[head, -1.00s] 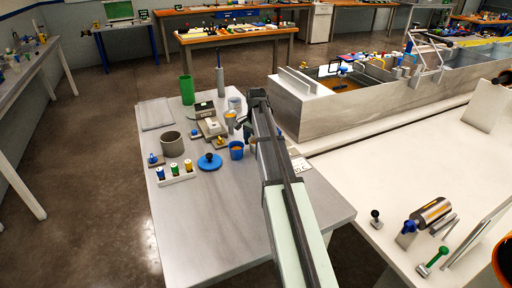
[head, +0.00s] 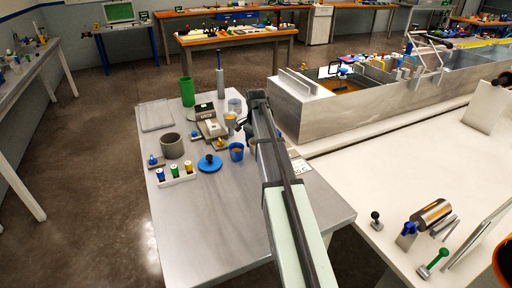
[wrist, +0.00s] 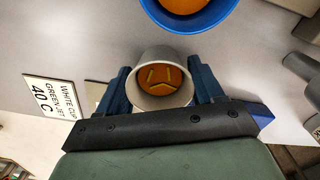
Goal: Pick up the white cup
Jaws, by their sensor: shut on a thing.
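The white cup (wrist: 150,98) is upright between the fingers of my gripper (wrist: 161,82) in the wrist view. It holds an orange-brown content with a few yellow marks on its surface. One dark blue finger is on each side of the cup, and the gripper is shut on it. I cannot tell whether the cup's base is off the table. In the head view my arm hides the cup and most of the gripper.
A blue cup (head: 236,151) with orange content stands close by, also in the wrist view (wrist: 188,18). A label card (wrist: 53,98) lies left of the held cup there. A blue lid-like disc (head: 210,164), grey pot (head: 172,146) and green cylinder (head: 187,91) share the table. Its front is clear.

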